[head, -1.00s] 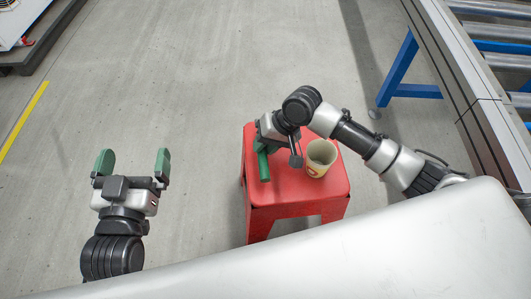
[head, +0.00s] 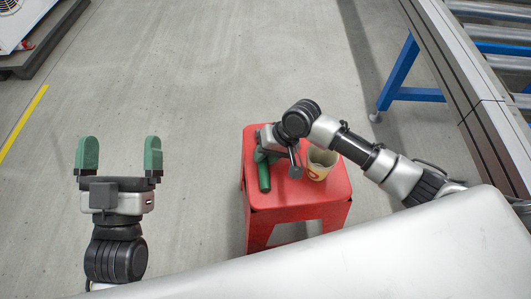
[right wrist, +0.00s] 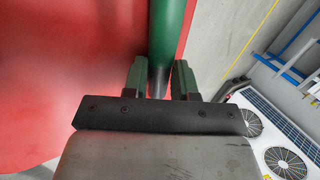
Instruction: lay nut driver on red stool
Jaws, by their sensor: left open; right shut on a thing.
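The red stool (head: 318,199) stands at the centre right of the head view; its red top fills the left of the right wrist view (right wrist: 60,70). The nut driver (head: 264,180) has a green handle lying over the left part of the seat. In the right wrist view the green handle (right wrist: 171,32) leads to a grey shaft between the fingers. My right gripper (head: 262,157) is shut on the nut driver, low over the seat. I cannot tell whether the driver touches the seat. My left gripper (head: 120,155) is open and empty, left of the stool.
A cream cup (head: 320,163) stands on the stool, right of my right gripper. A roller conveyor (head: 465,75) with blue legs runs along the right. A unit with fans (head: 15,22) is at the top left. The floor between is clear.

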